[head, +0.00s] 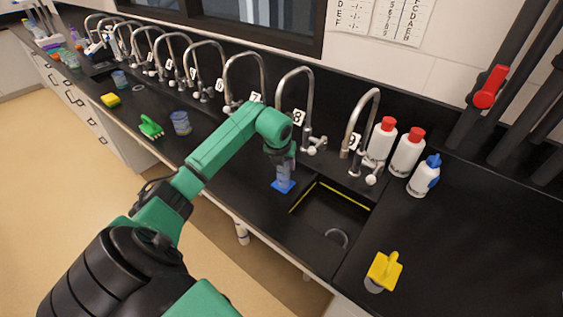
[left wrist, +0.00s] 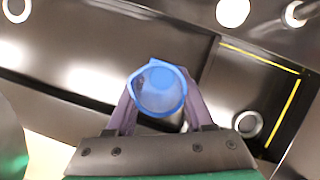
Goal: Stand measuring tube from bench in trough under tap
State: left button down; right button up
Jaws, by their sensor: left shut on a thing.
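The measuring tube (head: 284,173) is clear blue with a flat blue foot. It is upright between the fingers of my left gripper (head: 282,160), which is shut on it. In the left wrist view I look down into the tube's blue mouth (left wrist: 158,90), between the two fingers. The tube is just left of the trough (head: 312,222), a sunken black basin with yellow lines at its edge and a round drain. I cannot tell whether its foot touches the bench. Tap 8 (head: 281,92) and tap 9 (head: 358,115) stand behind. My right gripper is not in view.
White bottles with red caps (head: 407,152) and one with a blue cap (head: 424,177) stand right of tap 9. A yellow-topped item (head: 384,270) is at the front right. A blue cup (head: 181,122) and green brush (head: 151,127) lie left along the black bench (head: 225,172).

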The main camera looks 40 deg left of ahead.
pick_arm(q)
jog(key=shift+c, duration=2.3)
grip_release()
jog(key=shift+w+d+f, duration=0.1)
jog(key=shift+w+d, duration=0.05)
jog(key=shift+w, duration=0.05)
jog(key=shift+o, duration=0.9)
jog(key=shift+w+d, duration=0.15)
jog(key=shift+d, duration=0.05)
jog(key=shift+s+a, duration=0.15)
jog(key=shift+s, duration=0.05)
jog(key=shift+r, duration=0.3)
jog(key=b+v, duration=0.2)
jog(key=v, duration=0.9)
jog(key=shift+r, duration=0.3)
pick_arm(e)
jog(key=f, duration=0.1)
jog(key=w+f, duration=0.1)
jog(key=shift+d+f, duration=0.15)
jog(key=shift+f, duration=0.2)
pick_arm(q)
jog(key=shift+s, duration=0.1)
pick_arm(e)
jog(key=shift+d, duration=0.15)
pick_arm(q)
jog(key=shift+f, duration=0.1)
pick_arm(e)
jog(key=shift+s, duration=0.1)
